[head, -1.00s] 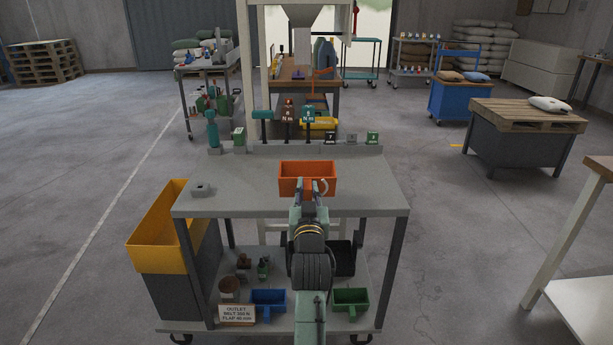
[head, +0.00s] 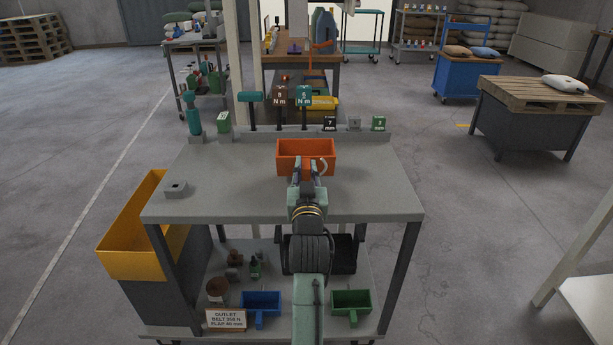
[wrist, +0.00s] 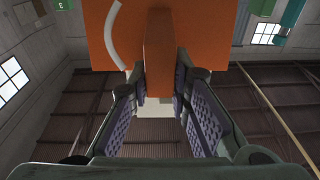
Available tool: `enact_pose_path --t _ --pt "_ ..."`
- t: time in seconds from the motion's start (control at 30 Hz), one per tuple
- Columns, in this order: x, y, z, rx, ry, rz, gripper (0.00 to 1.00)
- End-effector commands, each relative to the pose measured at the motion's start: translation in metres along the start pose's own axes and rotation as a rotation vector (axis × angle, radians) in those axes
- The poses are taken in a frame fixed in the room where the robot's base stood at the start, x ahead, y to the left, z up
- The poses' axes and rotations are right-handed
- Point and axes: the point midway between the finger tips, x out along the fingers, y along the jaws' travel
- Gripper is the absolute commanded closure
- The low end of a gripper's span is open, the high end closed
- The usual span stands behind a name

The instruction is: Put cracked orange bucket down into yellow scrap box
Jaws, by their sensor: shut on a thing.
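The orange bucket (head: 306,150) is in front of my gripper, over the far middle part of the grey workbench top in the head view. My gripper (head: 307,178) is shut on a narrow orange part of the bucket, which sits between the two fingers in the wrist view (wrist: 158,60). A pale curved piece shows at the bucket's side. I cannot tell whether the bucket touches the bench. The yellow scrap box (head: 144,265) stands to the left of the bench, open at the top, its inner floor hidden.
A small grey block (head: 176,188) lies on the bench's left side. Along the back edge stand torque tools (head: 304,97) and a green box (head: 224,122). The bench top between bucket and yellow box is mostly clear.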

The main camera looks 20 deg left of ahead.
Motion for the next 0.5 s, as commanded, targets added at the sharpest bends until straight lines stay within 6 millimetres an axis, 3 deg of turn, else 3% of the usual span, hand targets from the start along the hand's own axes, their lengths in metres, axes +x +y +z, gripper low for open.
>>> enact_pose_path --t 0.03,0.1,0.47,0.5 --pt "-0.0051 -0.001 0.0146 0.0 0.0 -0.002 1.0" --pt "-0.0092 -0.001 0.0201 0.001 0.002 -0.002 1.0" --pt "-0.0103 -0.0003 0.0208 0.001 0.001 -0.001 1.0" --pt "-0.0102 -0.0004 0.0228 0.0 -0.002 -0.001 0.82"
